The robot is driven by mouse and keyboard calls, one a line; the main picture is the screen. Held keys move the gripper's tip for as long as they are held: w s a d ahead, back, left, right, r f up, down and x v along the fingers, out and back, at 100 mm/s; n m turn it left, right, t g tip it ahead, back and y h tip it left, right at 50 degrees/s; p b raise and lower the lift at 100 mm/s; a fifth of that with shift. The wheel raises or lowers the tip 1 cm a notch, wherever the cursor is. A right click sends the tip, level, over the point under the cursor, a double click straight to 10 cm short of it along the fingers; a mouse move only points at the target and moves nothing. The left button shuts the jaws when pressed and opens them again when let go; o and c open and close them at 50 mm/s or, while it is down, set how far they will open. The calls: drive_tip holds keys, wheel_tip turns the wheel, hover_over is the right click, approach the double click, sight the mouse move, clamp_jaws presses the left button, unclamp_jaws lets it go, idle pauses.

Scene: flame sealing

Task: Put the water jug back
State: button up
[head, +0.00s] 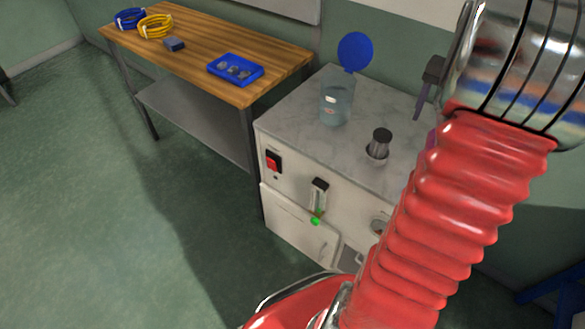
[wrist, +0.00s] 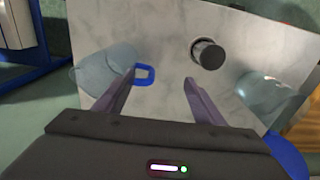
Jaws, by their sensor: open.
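The water jug (wrist: 102,72) is clear with a blue loop handle (wrist: 146,74). It shows at left in the wrist view, by the edge of the pale marble top. My gripper (wrist: 159,77) is open and empty above the top. In the wrist view the blue handle appears between the jaws, close to the left finger; I cannot tell the depth gap. In the head view my red arm seems to hide the jug, and only a dark part of my gripper (head: 430,80) shows.
The marble-topped machine (head: 300,100) also holds a clear vessel (head: 335,103) with a raised blue round lid (head: 355,51), and a dark-capped cylinder (head: 381,140). A wooden bench (head: 200,45) stands at left with coiled hoses and a blue tray (head: 236,69). The floor at left is clear.

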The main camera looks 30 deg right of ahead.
drive_tip(key=w+a+r+n+t+h, duration=0.1)
drive_tip(key=w+a+r+n, duration=0.15)
drive_tip(key=a, duration=0.95)
drive_tip(key=w+a+r+n+t, duration=0.15)
drive_tip(key=a+r+n, duration=0.25)
drive_tip(key=a, duration=0.8)
drive_tip(key=s+a+f+n+t, duration=0.1)
drive_tip(key=s+a+n, duration=0.2)
drive_tip(key=a, duration=0.6)
drive_tip(key=s+a+f+n+t+y, duration=0.1)
drive_tip(key=s+a+n+t, duration=0.1)
drive_tip(key=a, duration=0.7)
drive_tip(key=shift+s+a+n, duration=0.35)
drive_tip(key=shift+s+n, duration=0.1)
drive_tip(key=shift+s, duration=0.8)
drive_tip(key=shift+c, duration=0.7)
